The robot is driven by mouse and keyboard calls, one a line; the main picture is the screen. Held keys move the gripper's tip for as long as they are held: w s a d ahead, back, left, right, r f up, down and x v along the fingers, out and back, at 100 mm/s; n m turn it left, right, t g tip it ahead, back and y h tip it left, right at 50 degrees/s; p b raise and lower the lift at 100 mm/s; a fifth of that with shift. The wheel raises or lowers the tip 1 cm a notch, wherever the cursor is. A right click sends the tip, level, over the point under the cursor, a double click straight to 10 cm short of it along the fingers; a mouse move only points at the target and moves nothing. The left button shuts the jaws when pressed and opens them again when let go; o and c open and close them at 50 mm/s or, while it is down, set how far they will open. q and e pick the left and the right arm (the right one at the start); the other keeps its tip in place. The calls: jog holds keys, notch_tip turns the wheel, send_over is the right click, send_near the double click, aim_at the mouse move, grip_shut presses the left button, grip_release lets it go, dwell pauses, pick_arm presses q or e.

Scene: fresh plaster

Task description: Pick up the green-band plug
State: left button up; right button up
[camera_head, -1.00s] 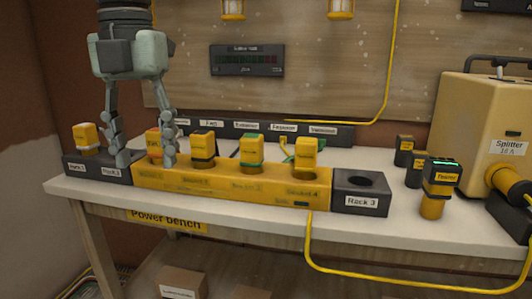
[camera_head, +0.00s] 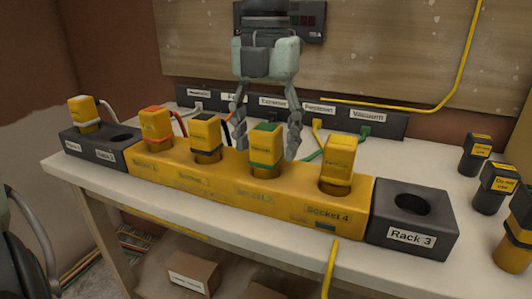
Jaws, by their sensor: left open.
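I see no clear contact, and the plug seems nearer to the camera than the fingers. My right gripper is not in view.
Orange-band (camera_head: 155,128) and black-band (camera_head: 205,135) plugs stand left of it, a yellow plug (camera_head: 338,160) right. A white-band plug (camera_head: 84,112) sits in Rack 1. Rack 3 (camera_head: 412,219) has an empty hole. Cables run behind the strip.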

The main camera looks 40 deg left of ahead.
pick_arm(q)
jog(key=shift+f, duration=0.7)
jog(key=shift+w, duration=0.1)
jog(key=c, duration=1.3)
jog(key=shift+r, duration=0.1)
jog(key=shift+c, duration=0.2)
